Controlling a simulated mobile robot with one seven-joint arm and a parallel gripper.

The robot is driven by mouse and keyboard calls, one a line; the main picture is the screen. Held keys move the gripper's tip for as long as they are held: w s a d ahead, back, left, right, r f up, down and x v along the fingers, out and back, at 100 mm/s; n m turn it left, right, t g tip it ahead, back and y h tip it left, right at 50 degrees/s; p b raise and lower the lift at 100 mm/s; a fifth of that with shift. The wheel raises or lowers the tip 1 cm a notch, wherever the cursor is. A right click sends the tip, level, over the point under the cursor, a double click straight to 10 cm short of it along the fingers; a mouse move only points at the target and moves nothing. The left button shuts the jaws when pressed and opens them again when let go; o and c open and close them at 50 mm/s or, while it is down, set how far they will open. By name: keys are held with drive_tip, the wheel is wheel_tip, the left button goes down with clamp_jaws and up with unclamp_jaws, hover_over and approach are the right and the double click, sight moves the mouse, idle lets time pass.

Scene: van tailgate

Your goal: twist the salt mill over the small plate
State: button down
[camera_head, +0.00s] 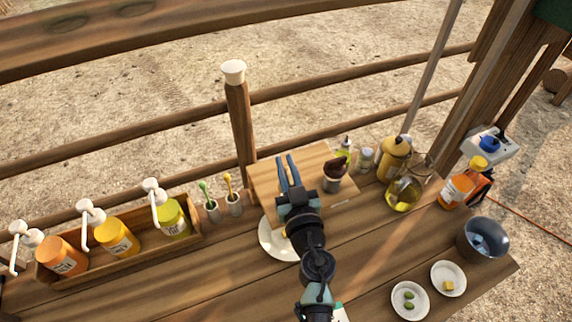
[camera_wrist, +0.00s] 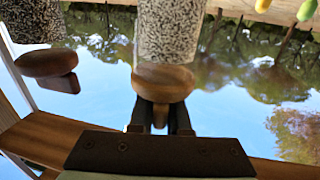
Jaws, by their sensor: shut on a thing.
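My gripper (camera_head: 286,160) is over the wooden board (camera_head: 262,180) in the head view. In the wrist view, which is upside down, my gripper (camera_wrist: 160,122) is shut on the small knob of a mill's round wooden cap. This salt mill (camera_wrist: 168,35) has a pale speckled body and appears upright. In the head view my gripper and arm hide it. A second, darker speckled mill (camera_wrist: 32,20) stands apart beside it; it also shows in the head view (camera_head: 333,183). A white plate (camera_head: 268,243) lies partly under my arm.
Bottles and a yellow pot (camera_head: 395,158) stand right of the board, near an oil jug (camera_head: 404,192). Two spoon cups (camera_head: 212,212) and a box of pump bottles (camera_head: 110,258) are left. Saucers (camera_head: 411,318) and a dark bowl (camera_head: 482,240) lie front right.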

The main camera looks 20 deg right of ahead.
sight(292, 177)
drive_tip(key=shift+r+h, duration=0.1)
drive_tip(key=shift+h, duration=0.2)
